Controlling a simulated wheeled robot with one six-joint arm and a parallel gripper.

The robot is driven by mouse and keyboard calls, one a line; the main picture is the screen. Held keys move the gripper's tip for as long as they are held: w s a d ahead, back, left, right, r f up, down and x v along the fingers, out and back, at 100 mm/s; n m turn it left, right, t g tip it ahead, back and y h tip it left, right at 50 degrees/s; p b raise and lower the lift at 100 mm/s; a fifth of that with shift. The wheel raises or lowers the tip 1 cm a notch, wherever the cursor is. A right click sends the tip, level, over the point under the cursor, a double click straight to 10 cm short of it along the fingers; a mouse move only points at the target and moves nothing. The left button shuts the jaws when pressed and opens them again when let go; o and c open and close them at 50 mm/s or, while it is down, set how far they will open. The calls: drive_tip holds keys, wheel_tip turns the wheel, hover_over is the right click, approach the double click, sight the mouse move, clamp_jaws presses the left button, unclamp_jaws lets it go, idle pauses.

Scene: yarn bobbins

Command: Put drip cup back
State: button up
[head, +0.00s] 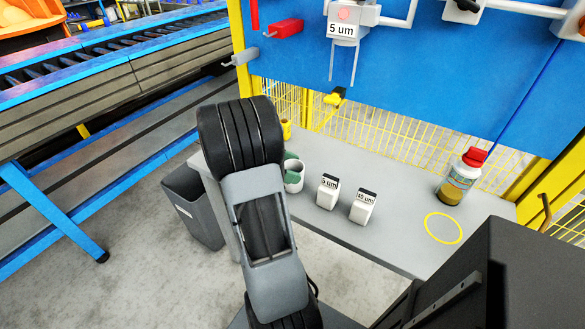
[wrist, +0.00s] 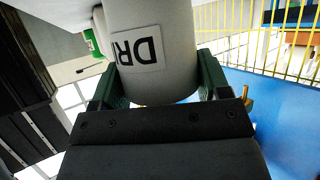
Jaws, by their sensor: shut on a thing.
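The drip cup (wrist: 172,84) is a light grey round cup. A white label on it shows the letters "DR" upside down in the wrist view. My gripper (wrist: 157,75) has its dark green fingers on both sides of the cup and is shut on it. In the head view, a small white and green shape (head: 292,176) shows beside my arm, low over the grey table; it seems to be part of the cup and a finger. My arm hides the rest. I cannot tell whether the cup touches the table.
On the grey table (head: 400,238) stand white boxes marked 5 um (head: 328,192) and 10 um (head: 362,207), and a red-capped bottle (head: 462,177) by a yellow circle (head: 443,228). A filter housing (head: 345,25) hangs on the blue panel. A grey bin (head: 193,207) stands left.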

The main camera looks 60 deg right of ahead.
drive_tip(key=o, duration=1)
drive_tip(key=shift+r+p, duration=0.25)
drive_tip(key=shift+p, duration=0.25)
drive_tip(key=v, duration=1.2)
drive_tip(key=shift+s+a+f+n+t+y+b, duration=0.1)
drive_tip(key=shift+s+a+f+n+t+y, duration=0.35)
drive_tip(key=shift+a+n+t+y, duration=2.8)
drive_tip(key=shift+s+a+f+n+t+h+b, duration=0.15)
drive_tip(key=shift+s+a+f+n+t+h, duration=0.65)
drive_tip(key=shift+a+n, duration=5.4)
drive_tip(key=shift+w+a+f+n+t+y+b, duration=0.15)
drive_tip(key=shift+a+n+t+y, duration=1)
drive_tip(key=shift+a+n+t, duration=2.55)
drive_tip(key=n+g, duration=0.1)
drive_tip(key=a+n+g, duration=0.1)
drive_tip(key=n, duration=0.1)
